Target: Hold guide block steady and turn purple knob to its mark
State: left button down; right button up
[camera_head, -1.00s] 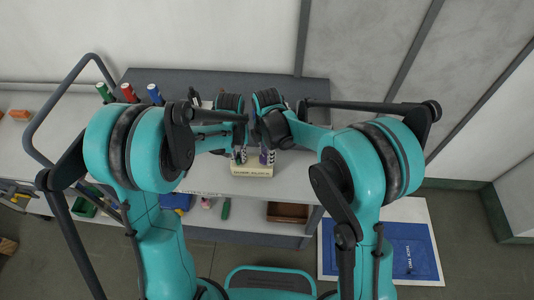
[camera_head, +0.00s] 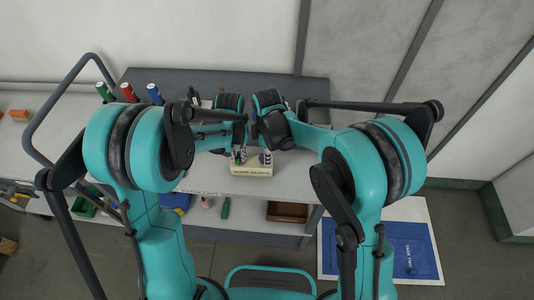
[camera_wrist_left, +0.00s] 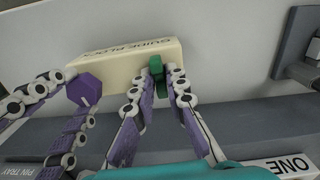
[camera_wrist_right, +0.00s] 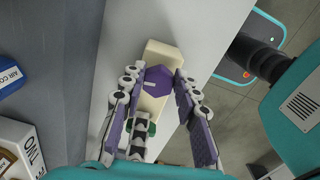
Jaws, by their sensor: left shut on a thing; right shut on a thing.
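My right gripper (camera_wrist_right: 160,84) is shut on the knob, one finger on each side. I cannot make out a target mark on the block.
Red, blue and green cylinders (camera_head: 129,92) stand at the back left of the bench. A brown tray (camera_head: 288,212) and small items lie on the lower shelf. A blue mat (camera_head: 400,250) lies on the floor at the right. My two grippers are close together over the block.

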jog(key=shift+m, duration=0.6)
jog(key=o, duration=1.2)
jog(key=shift+c, duration=0.2)
jog(key=shift+r, duration=0.15)
notch_tip(320, 180, up, 12)
pick_arm(q)
jog(key=c, duration=1.5)
grip_release()
jog(key=shift+o, duration=0.2)
